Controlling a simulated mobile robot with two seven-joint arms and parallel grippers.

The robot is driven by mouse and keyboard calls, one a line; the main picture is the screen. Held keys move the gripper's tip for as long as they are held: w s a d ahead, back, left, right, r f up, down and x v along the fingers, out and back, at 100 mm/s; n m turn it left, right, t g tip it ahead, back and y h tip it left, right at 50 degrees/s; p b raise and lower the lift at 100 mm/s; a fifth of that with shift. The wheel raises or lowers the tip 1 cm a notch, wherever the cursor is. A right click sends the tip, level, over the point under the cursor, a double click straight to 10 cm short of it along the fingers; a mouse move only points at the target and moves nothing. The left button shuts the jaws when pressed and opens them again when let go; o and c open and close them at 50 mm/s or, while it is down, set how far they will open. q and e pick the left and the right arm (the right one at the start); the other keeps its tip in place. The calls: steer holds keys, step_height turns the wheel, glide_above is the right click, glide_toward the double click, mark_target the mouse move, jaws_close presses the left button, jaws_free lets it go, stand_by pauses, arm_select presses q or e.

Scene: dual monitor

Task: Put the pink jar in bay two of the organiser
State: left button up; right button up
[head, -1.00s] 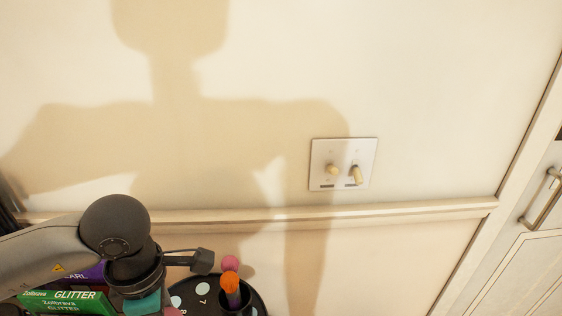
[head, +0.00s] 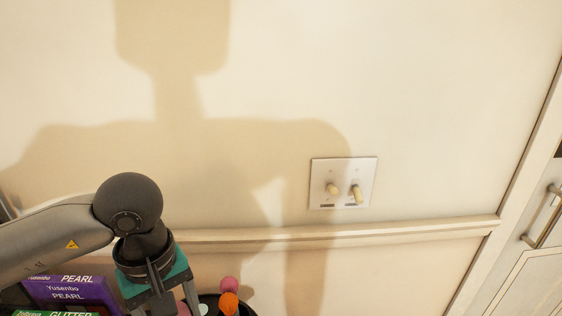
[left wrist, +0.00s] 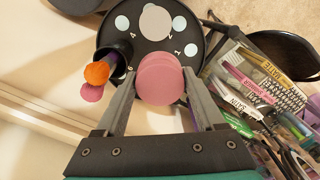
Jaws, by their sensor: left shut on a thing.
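In the left wrist view, the pink jar (left wrist: 162,80) is between the fingers of my left gripper (left wrist: 160,88), which is shut on it. The organiser is a round black tray (left wrist: 150,49) beyond the jar, with pale round spots and the numbers 1, 2 and 4 showing. The held jar covers the near part of the tray. In the head view my left gripper (head: 167,309) is at the bottom edge, mostly cut off, left of the organiser (head: 250,311). My right gripper is not in view.
A dark cup (left wrist: 121,68) with orange (left wrist: 97,74) and pink tops stands at the organiser's edge. Purple (head: 68,291) and green boxes are at the head view's lower left. Pens and packets crowd the wrist view's right. A wall with a switch plate (head: 343,183) stands behind.

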arm_select(q)
steer(key=m, duration=0.2)
steer(key=r+m, duration=0.1)
steer(key=shift+w+d+r+m, duration=0.1)
steer(key=shift+w+d+m, duration=0.2)
steer(key=shift+m, duration=0.1)
steer(key=m, duration=0.1)
steer(key=r+m, duration=0.1)
steer(key=m, duration=0.2)
steer(key=shift+w+d+r, duration=0.15)
steer(key=shift+w, duration=0.15)
